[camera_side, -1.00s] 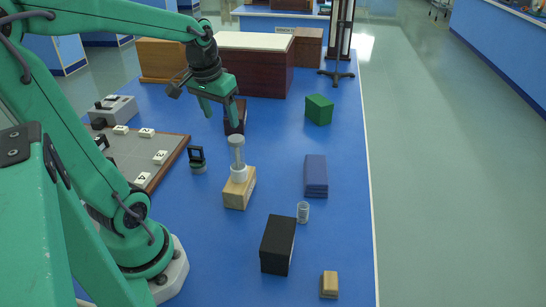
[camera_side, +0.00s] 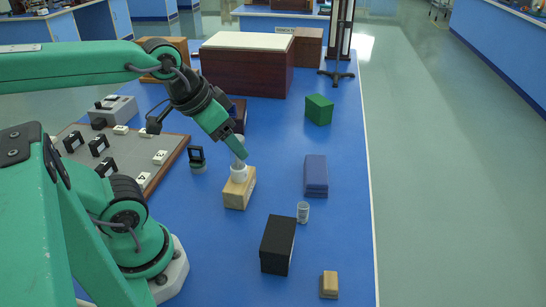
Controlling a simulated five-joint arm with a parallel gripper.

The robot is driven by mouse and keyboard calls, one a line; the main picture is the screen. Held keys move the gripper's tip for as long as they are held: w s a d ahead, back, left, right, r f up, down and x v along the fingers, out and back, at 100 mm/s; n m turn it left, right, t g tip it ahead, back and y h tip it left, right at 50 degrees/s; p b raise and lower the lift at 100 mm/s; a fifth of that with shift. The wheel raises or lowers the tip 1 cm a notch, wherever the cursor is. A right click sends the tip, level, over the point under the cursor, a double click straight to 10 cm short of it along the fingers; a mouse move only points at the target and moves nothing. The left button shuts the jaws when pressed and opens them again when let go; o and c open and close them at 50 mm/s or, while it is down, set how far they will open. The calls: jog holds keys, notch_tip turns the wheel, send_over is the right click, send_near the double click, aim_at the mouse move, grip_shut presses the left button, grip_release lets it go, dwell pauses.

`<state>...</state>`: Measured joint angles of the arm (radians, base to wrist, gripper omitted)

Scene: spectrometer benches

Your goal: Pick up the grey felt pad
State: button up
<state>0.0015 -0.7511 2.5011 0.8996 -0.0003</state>
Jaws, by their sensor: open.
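I cannot make out a separate grey felt pad for certain. A flat grey surface (camera_side: 125,152) lies in a wood-framed board at the left, with black frames and white number tags on it. My gripper (camera_side: 242,156) is open and points down to the right, overlapping the upper part of a white post (camera_side: 238,173). The post stands upright on a pale wooden block (camera_side: 238,190). The gripper hides most of the post's top, and whether it touches the post cannot be told.
A black block (camera_side: 278,245), a small clear jar (camera_side: 303,212), a blue stack (camera_side: 316,175), a green block (camera_side: 319,109) and a small wooden block (camera_side: 329,285) stand on the blue bench. A black frame on a stand (camera_side: 197,159) is left of the post. Dark wooden boxes (camera_side: 245,72) are behind.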

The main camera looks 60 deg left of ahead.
jog(key=shift+w, duration=0.1)
dwell(0.7)
jog(key=n+g, duration=0.5)
jog(key=n, duration=0.5)
send_over(331, 280)
jog(key=f, duration=1.6)
jog(key=shift+w+a, duration=0.1)
jog(key=shift+a, duration=0.25)
jog(key=shift+d+f+g, duration=0.3)
jog(key=shift+d+f, duration=0.05)
jog(key=shift+f, duration=1.3)
jog(key=shift+f, duration=0.1)
jog(key=shift+f, duration=2.5)
